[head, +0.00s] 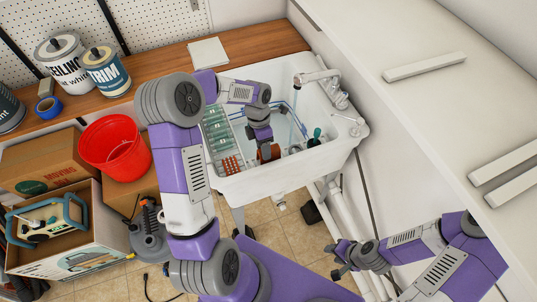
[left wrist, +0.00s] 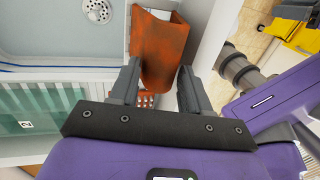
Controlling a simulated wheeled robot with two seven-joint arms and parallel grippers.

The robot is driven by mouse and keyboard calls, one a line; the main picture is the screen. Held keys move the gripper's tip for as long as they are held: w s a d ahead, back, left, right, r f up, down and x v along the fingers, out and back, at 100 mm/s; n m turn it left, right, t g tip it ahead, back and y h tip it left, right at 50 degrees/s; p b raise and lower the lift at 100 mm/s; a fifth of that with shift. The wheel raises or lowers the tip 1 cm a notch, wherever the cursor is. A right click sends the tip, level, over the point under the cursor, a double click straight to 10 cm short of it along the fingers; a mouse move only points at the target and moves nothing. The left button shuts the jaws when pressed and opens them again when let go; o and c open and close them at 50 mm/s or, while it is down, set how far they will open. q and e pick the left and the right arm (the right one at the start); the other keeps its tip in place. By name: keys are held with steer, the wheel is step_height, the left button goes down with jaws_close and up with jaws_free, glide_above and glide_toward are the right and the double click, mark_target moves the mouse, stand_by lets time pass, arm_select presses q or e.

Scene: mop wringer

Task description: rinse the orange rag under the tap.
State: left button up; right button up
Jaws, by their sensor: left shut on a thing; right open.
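The orange rag (head: 268,153) hangs from my left gripper (head: 264,138), inside the sink near its front wall. In the left wrist view the rag (left wrist: 160,42) sits between the two fingers, and my left gripper (left wrist: 157,72) is shut on it. The white sink (head: 268,178) has a chrome tap (head: 322,77) at its back right. A pale bluish streak (head: 291,120) drops below the spout and looks like running water. The rag is left of and in front of this streak, apart from it. My right gripper (head: 343,258) is open and empty, low outside the sink.
A rack with green pieces (head: 215,127) stands at the sink's left. A dark green-topped item (head: 315,136) is in the sink's right side. The drain (left wrist: 98,10) shows in the wrist view. A red bucket (head: 114,148), paint cans (head: 106,72) and boxes (head: 40,162) are left.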

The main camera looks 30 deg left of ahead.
arm_select(q)
steer(key=shift+r+p, duration=0.45)
steer(key=shift+r, duration=0.15)
steer(key=shift+c, duration=1.2)
steer(key=shift+r+p, duration=2.15)
steer(key=shift+r, duration=1.25)
steer(key=shift+c, duration=0.6)
